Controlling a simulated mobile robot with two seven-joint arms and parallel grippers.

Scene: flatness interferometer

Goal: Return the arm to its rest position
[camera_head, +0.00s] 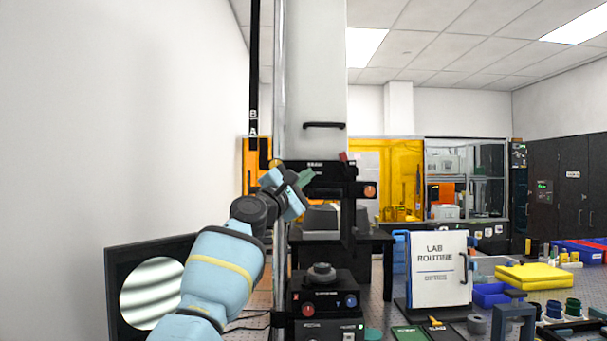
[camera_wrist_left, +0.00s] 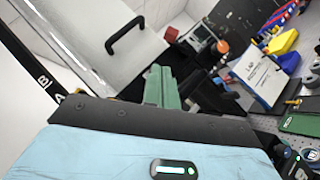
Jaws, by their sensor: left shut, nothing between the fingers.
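My left arm comes in from the lower left in the head view. Its gripper (camera_head: 306,178) is raised in front of the interferometer (camera_head: 316,95), near the dark middle section below the white upper housing. The green fingers are together with nothing between them. I cannot tell the exact gap between the fingertips and the instrument. My right gripper is not in view.
A monitor with a striped fringe image (camera_head: 150,292) stands at the lower left, partly behind my arm. A black post (camera_head: 254,70) rises beside the housing. A "Lab Routine" board (camera_head: 438,268), blue bin (camera_head: 492,294) and yellow stack (camera_head: 535,275) occupy the bench at right.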

